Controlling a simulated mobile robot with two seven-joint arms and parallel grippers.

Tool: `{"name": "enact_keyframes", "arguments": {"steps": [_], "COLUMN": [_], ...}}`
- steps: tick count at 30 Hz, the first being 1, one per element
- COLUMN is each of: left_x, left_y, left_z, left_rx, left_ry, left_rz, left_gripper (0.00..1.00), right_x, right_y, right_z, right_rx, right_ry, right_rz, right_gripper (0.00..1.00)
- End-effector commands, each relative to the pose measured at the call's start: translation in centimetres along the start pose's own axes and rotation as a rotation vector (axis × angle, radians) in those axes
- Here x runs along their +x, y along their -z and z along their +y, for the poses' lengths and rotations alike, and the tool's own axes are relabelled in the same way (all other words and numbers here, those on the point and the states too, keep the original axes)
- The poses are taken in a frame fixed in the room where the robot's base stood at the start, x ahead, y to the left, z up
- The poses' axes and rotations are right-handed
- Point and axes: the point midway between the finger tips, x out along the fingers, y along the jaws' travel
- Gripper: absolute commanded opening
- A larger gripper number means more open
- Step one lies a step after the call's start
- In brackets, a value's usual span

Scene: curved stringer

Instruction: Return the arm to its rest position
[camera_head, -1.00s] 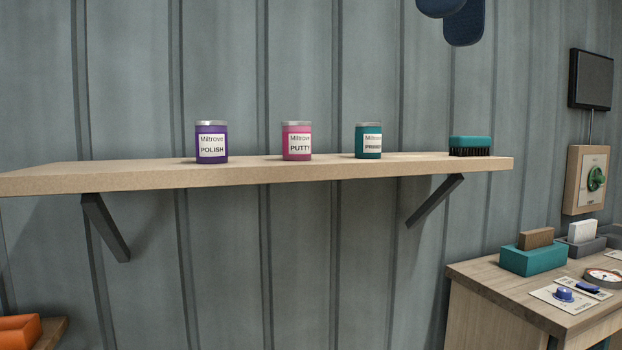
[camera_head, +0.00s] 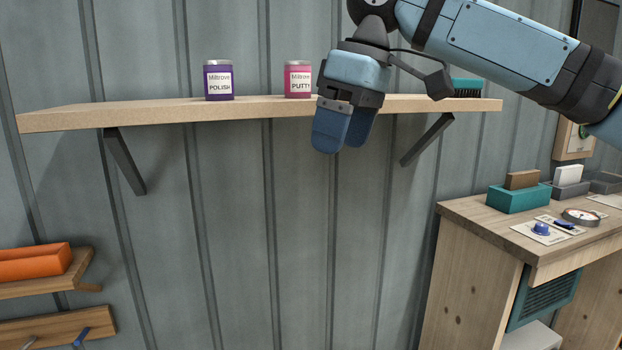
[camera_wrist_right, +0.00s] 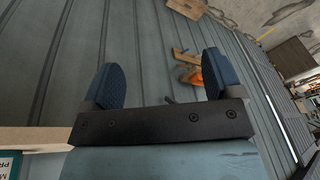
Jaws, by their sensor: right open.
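My right arm (camera_head: 505,45) comes in from the upper right in the head view. My right gripper (camera_head: 341,130) hangs with its blue fingers pointing down, in front of the wooden shelf's (camera_head: 160,115) right half. In the right wrist view the same gripper (camera_wrist_right: 160,85) has its two fingers wide apart with nothing between them. The arm and gripper hide the teal can in the head view; part of a teal label (camera_wrist_right: 9,165) shows at the wrist view's lower left. My left gripper is not in view.
A purple POLISH can (camera_head: 219,82) and a pink PUTTY can (camera_head: 298,80) stand on the shelf. A teal brush (camera_head: 467,87) is partly behind my arm. A workbench (camera_head: 470,215) stands at the right. An orange object (camera_head: 35,262) sits on a small lower-left shelf.

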Motion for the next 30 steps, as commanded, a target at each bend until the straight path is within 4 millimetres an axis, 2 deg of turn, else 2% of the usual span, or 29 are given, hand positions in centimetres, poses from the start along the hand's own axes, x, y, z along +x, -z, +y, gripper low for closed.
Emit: {"name": "enact_keyframes", "arguments": {"steps": [1, 6, 12, 17, 23, 26, 30], "left_x": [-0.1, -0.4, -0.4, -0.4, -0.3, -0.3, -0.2], "left_y": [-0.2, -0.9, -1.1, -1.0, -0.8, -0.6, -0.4], "left_z": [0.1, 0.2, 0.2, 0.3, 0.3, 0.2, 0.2], "left_rx": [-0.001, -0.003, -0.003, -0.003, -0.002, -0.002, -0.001], "left_ry": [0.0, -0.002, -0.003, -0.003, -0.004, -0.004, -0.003], "left_rz": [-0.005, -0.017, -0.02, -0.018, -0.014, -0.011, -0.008], "left_gripper": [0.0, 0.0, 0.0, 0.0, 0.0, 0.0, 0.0], "right_x": [3.1, 11.2, 19.9, 26.1, 33.4, 36.8, 41.5], "right_y": [0.7, 2.7, 3.9, 4.0, 2.7, 1.4, -1.4], "right_z": [0.6, 1.9, 2.6, 3.0, 3.4, 3.7, 4.1], "right_rx": [-0.011, -0.027, -0.009, 0.039, 0.139, 0.202, 0.304], "right_ry": [0.03, 0.091, 0.157, 0.193, 0.206, 0.193, 0.154], "right_rz": [0.029, 0.166, 0.343, 0.492, 0.668, 0.749, 0.844], "right_gripper": [0.85, 0.85, 0.85, 0.85, 0.85, 0.85, 0.85]}}
